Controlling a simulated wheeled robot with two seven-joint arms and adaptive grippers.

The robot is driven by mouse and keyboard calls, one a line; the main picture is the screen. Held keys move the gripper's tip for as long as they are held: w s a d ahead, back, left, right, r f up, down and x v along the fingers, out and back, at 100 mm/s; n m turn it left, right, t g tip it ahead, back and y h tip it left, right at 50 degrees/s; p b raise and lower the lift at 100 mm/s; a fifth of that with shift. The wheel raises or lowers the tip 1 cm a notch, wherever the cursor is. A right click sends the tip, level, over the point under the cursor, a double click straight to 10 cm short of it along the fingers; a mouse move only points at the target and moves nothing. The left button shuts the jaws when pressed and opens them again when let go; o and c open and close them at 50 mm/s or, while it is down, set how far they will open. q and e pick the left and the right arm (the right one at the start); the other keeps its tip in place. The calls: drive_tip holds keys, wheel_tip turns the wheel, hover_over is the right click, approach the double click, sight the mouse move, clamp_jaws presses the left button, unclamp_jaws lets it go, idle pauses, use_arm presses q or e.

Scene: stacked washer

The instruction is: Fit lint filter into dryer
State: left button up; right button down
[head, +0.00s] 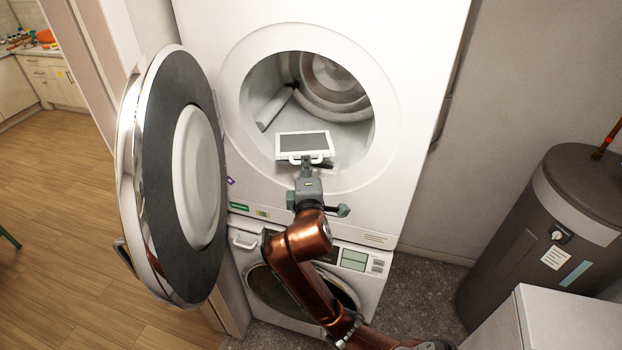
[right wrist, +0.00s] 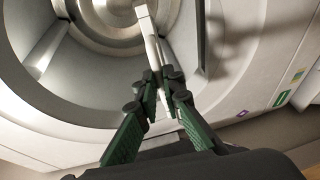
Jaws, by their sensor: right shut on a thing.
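The lint filter (head: 304,143) is a white frame with a dark panel and a small handle on its lower edge. My right gripper (head: 306,162) is shut on it by the handle and holds it at the front of the dryer's round opening. In the right wrist view the fingers (right wrist: 165,78) close on the filter (right wrist: 150,38), which shows edge-on and points into the drum. The dryer (head: 400,60) is the upper white machine, with its round door (head: 178,170) swung open to the left. The filter's slot cannot be made out. My left gripper is not in view.
A white washer (head: 245,242) stands under the dryer. A dark cylindrical tank (head: 545,235) and a white box-shaped surface (head: 560,320) are at the right. The open door bounds the space on the left. Wooden floor (head: 60,200) lies beyond it.

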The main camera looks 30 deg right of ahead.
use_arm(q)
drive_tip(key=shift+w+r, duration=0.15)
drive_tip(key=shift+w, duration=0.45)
use_arm(e)
drive_tip(key=w+d+f, duration=0.3)
drive_tip(key=f, duration=0.5)
drive_tip(key=shift+w+f, duration=0.25)
drive_tip(key=shift+f, duration=0.15)
drive_tip(key=c, duration=2.2)
unclamp_jaws()
drive_tip(key=shift+o, duration=0.6)
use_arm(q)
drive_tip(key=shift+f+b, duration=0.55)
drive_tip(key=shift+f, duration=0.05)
use_arm(e)
drive_tip(key=v, duration=1.2)
drive_tip(key=shift+w, duration=0.1)
